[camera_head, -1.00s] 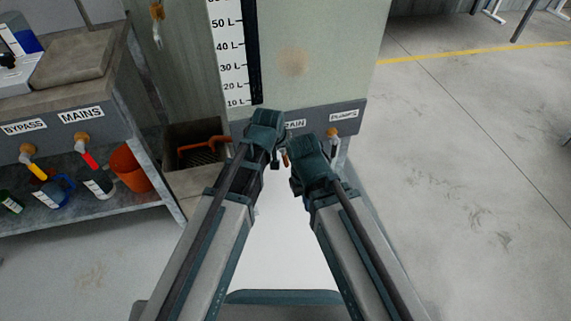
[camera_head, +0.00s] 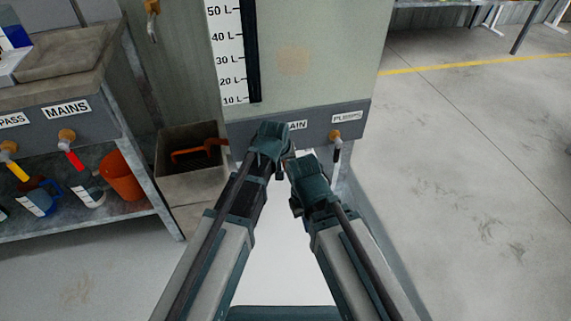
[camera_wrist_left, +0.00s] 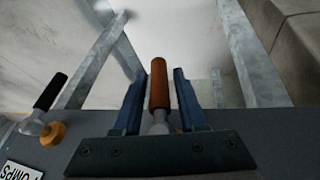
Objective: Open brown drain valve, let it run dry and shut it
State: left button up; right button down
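The brown drain valve handle (camera_wrist_left: 159,85) sits between the two fingers of my left gripper (camera_wrist_left: 158,100) in the left wrist view. A narrow gap shows on each side of it, so the gripper is open around the handle. Its grey stem (camera_wrist_left: 159,122) meets the dark panel. In the head view my left gripper (camera_head: 272,142) covers the valve and part of its label (camera_head: 297,125), leaving "AIN" readable. My right gripper (camera_head: 307,172) is just to the right and lower; its fingers are hidden. No flow from the drain can be seen.
The PUMPS valve (camera_head: 335,137) with a black handle is right of the drain. The tank's level scale (camera_head: 229,60) stands above. An open bin (camera_head: 190,150) holding a red-orange tool is at left. Beyond it is a bench (camera_head: 110,125) with MAINS and BYPASS valves. Floor at right is clear.

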pick_arm(q)
grip_shut()
dwell(1.2)
